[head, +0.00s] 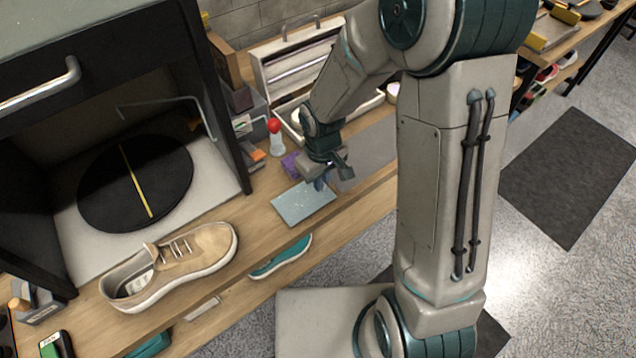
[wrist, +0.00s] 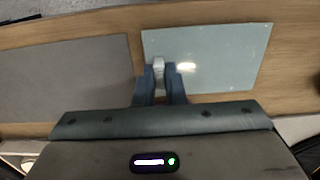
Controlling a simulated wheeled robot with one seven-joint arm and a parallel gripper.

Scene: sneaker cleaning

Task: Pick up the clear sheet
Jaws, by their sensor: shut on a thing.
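The clear sheet (head: 303,204) is a thin, pale blue-green rectangle on the wooden bench, near its front edge. In the wrist view the sheet (wrist: 225,52) has a bright glare spot and fills the upper right. My gripper (head: 321,184) is at the sheet's rear right corner in the head view. In the wrist view my gripper's fingers (wrist: 160,78) are shut around a small light tab at the sheet's edge. The sheet looks flat; I cannot tell whether it is lifted off the bench.
A grey mat (wrist: 65,78) lies beside the sheet. A tan sneaker (head: 172,264) stands on the bench (head: 255,240) to the left, before an open dark box with a black turntable (head: 110,185). A red-capped bottle (head: 276,138) and purple item (head: 291,163) stand behind my gripper.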

